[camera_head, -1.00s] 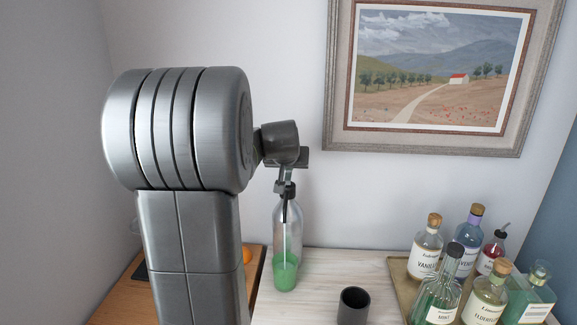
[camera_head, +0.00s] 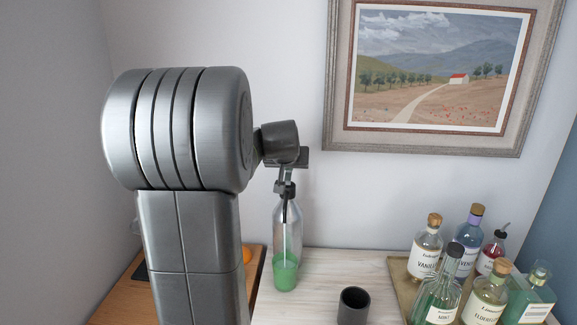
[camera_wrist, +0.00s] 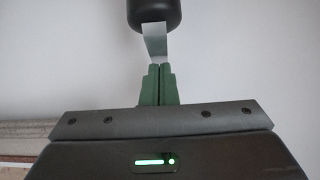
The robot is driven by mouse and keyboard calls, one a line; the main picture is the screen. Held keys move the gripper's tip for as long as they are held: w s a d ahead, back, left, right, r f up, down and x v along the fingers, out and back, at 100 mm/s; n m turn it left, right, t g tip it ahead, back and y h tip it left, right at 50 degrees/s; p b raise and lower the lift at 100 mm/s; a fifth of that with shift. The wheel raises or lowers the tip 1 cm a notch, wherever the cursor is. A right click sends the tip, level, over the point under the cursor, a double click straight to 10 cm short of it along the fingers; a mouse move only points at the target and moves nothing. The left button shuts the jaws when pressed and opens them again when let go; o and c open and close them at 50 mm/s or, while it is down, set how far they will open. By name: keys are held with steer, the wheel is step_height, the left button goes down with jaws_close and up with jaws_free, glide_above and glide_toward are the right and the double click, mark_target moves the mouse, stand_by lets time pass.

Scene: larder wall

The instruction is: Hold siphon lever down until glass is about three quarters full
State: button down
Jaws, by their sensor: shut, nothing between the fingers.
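The siphon (camera_head: 287,235) is a clear bottle with green liquid in its lower part and a dark head, upright on the pale worktop. In the wrist view its black head (camera_wrist: 153,12) shows at the top, with the flat metal lever (camera_wrist: 155,45) slanting down from it. My gripper (camera_wrist: 158,70) is shut and empty, its green fingertips at the lever's lower end. They appear to touch it; how far the lever is pressed I cannot tell. In the head view my gripper (camera_head: 286,172) is just above the siphon's head. I cannot make out the glass or its fill level.
A dark cup (camera_head: 353,305) stands on the pale worktop (camera_head: 318,275), right of the siphon. A tray (camera_head: 399,280) with several labelled bottles stands further right. A framed picture (camera_head: 335,120) hangs on the wall. An orange item (camera_head: 246,256) shows partly behind my arm.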

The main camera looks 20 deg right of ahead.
stand_by(0.3)
steer(key=shift+v, duration=0.75)
steer(key=shift+s, duration=0.1)
steer(key=shift+a+r, duration=0.1)
steer(key=shift+r, duration=0.15)
steer(key=r+p, duration=0.1)
steer(key=r, duration=0.1)
steer(key=s+r+p, duration=0.1)
steer(key=shift+s+a+r, duration=0.15)
steer(key=shift+a+r, duration=0.1)
steer(key=shift+r, duration=0.1)
steer(key=s+f+b+v, duration=0.1)
steer(key=b+v, duration=0.1)
steer(key=v, duration=0.7)
steer(key=shift+a+f, duration=0.2)
steer(key=shift+a, duration=0.15)
steer(key=shift+d, duration=0.1)
glide_above(288, 179)
steer(key=f, duration=0.3)
steer(key=f+p, duration=0.1)
steer(key=f, duration=0.1)
steer(key=shift+s, duration=0.25)
steer(key=b, duration=0.2)
steer(key=t+b, duration=0.1)
steer(key=b, duration=0.2)
steer(key=shift+w+t+h, duration=0.25)
steer(key=shift+t+h, duration=0.05)
steer(key=shift+h, duration=0.1)
